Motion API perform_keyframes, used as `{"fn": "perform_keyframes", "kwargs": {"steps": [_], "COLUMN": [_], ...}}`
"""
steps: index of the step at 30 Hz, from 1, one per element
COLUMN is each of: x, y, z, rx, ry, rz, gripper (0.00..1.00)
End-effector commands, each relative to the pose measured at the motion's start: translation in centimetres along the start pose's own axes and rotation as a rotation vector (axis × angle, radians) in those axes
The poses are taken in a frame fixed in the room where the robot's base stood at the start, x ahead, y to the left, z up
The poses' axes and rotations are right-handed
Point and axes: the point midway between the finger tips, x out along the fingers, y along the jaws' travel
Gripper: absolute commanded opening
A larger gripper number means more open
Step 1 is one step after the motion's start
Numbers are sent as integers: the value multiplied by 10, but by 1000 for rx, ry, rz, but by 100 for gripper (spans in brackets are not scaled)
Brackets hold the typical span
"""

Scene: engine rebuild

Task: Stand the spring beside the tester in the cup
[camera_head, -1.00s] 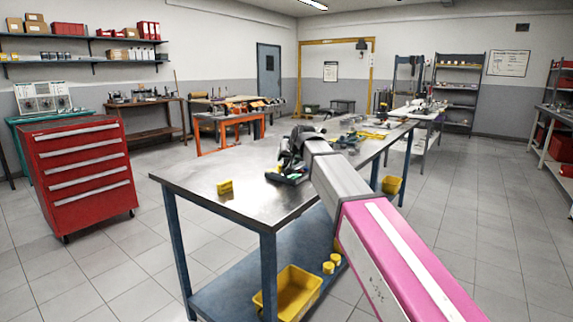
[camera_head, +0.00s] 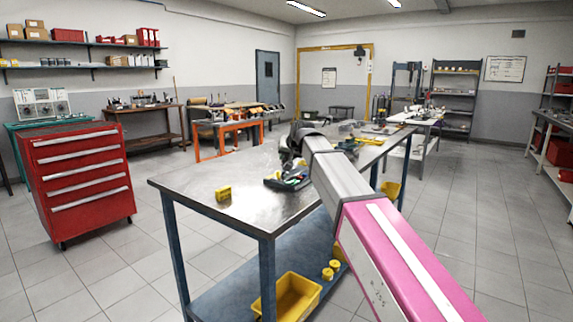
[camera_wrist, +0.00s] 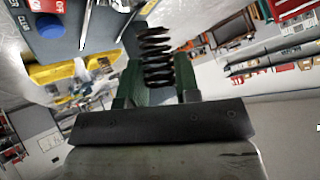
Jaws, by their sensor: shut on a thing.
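The spring (camera_wrist: 157,58) is a dark coil. It shows in the wrist view between the two green fingers of my gripper (camera_wrist: 157,78), which is shut on it. Its far end stands out past the fingertips. In the head view my gripper (camera_head: 290,150) is over the metal workbench (camera_head: 185,180), partly hidden behind my arm, and the spring cannot be made out there.
A red drawer cabinet (camera_head: 80,180) stands left. The wrist view shows a yellow container (camera_wrist: 60,73).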

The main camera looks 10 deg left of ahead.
Motion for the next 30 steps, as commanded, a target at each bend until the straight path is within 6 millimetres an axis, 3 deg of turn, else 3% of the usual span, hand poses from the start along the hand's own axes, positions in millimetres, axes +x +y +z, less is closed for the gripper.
{"fn": "perform_keyframes", "kwargs": {"steps": [9, 15, 23, 30], "x": [-51, -72, -83, -81], "y": [-64, -92, -107, -108], "z": [11, 16, 19, 23], "rx": [-2, -1, -31, -236], "ry": [1, 0, -6, -26], "rz": [-2, -1, -17, -134], "gripper": [3, 3, 3, 3]}}
